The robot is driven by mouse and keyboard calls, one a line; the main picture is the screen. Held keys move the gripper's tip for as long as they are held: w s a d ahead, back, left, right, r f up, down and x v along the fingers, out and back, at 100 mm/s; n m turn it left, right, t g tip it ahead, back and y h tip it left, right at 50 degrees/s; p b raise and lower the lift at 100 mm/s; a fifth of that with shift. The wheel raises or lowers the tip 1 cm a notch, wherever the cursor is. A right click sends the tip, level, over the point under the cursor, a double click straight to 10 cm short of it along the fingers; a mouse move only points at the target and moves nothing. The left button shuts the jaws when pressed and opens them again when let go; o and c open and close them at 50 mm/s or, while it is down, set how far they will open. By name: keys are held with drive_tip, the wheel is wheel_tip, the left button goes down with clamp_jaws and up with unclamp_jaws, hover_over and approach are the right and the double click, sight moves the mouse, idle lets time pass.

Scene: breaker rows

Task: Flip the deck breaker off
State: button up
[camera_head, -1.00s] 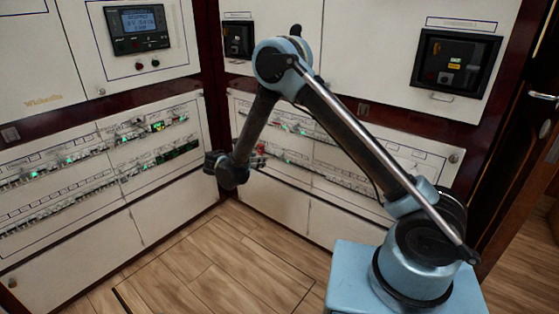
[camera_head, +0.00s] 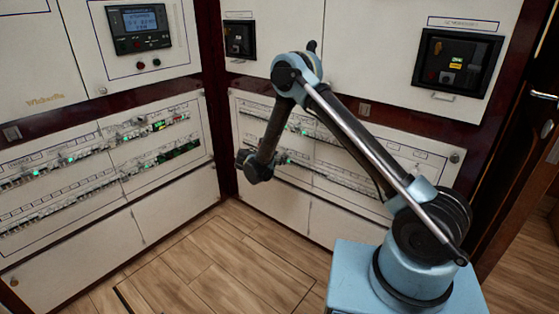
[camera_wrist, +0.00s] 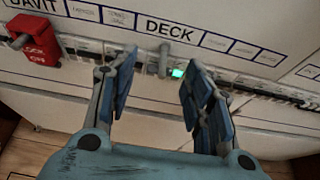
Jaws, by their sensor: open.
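In the wrist view the DECK label (camera_wrist: 168,30) is on the white panel, with a grey breaker lever (camera_wrist: 164,60) just below it. A small green light (camera_wrist: 178,73) is lit right beside the lever. My gripper (camera_wrist: 158,64) is open, its blue-padded fingers apart on either side of the lever in the picture. No contact with the lever shows. In the head view my gripper end (camera_head: 245,160) is in front of the right wall's breaker rows; its fingers cannot be made out there.
Other breakers (camera_wrist: 275,95) run along the row to the right. A left panel (camera_head: 65,175) holds more breaker rows. Wooden floor (camera_head: 220,260) in front is clear.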

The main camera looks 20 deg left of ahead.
drive_tip(key=shift+w+d+f, duration=0.2)
drive_tip(key=shift+w+f, duration=0.05)
drive_tip(key=shift+w, duration=0.2)
drive_tip(key=c, duration=1)
drive_tip(key=shift+c, duration=0.2)
